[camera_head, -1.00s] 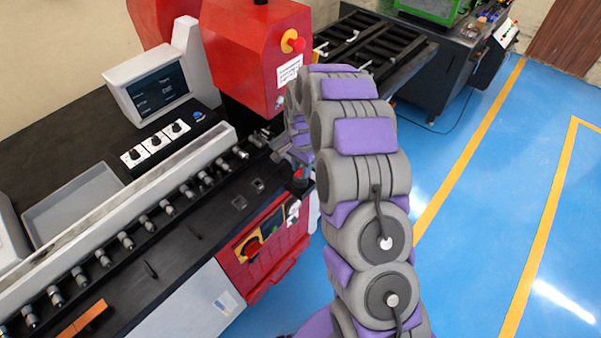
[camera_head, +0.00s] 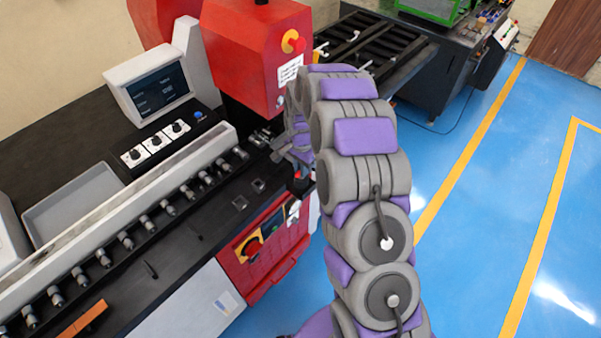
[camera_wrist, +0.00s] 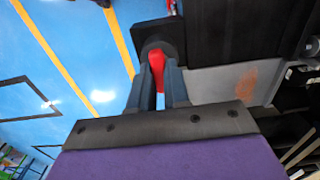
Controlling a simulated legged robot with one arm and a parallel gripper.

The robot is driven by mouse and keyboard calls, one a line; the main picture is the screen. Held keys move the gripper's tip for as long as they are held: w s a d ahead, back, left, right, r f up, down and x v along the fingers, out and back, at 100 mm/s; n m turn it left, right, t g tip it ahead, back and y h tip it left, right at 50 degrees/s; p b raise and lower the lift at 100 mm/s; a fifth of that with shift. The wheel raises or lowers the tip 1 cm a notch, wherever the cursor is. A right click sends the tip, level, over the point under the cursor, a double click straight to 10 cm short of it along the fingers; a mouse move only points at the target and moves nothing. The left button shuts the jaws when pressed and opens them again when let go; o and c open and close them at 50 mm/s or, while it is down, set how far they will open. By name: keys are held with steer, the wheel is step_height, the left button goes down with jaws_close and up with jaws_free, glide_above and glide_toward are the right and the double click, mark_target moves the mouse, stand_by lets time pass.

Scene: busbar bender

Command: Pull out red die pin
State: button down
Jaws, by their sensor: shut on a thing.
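The red die pin (camera_wrist: 157,66) shows in the wrist view between the two dark fingers of my gripper (camera_wrist: 159,78). The fingers are shut on it, and a dark rounded bracket (camera_wrist: 160,36) is just beyond the pin. I cannot tell how far the pin sits in its hole. In the head view, my arm reaches to the right end of the busbar bender (camera_head: 130,235), beside the red press head (camera_head: 250,55). My arm hides the fingertips and most of the pin there.
A control screen (camera_head: 158,92) and a grey tray (camera_head: 75,203) stand on the bender. A red control panel (camera_head: 262,243) is at its front right. A dark slatted table (camera_head: 372,48) stands behind my arm. The blue floor to the right is clear.

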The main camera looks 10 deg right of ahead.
steer(key=shift+r, duration=0.15)
steer(key=shift+r, duration=0.5)
steer(key=shift+r+p, duration=0.4)
steer(key=shift+r, duration=1.05)
step_height(320, 180, up, 5)
steer(key=shift+f+p, duration=0.1)
steer(key=shift+p, duration=0.35)
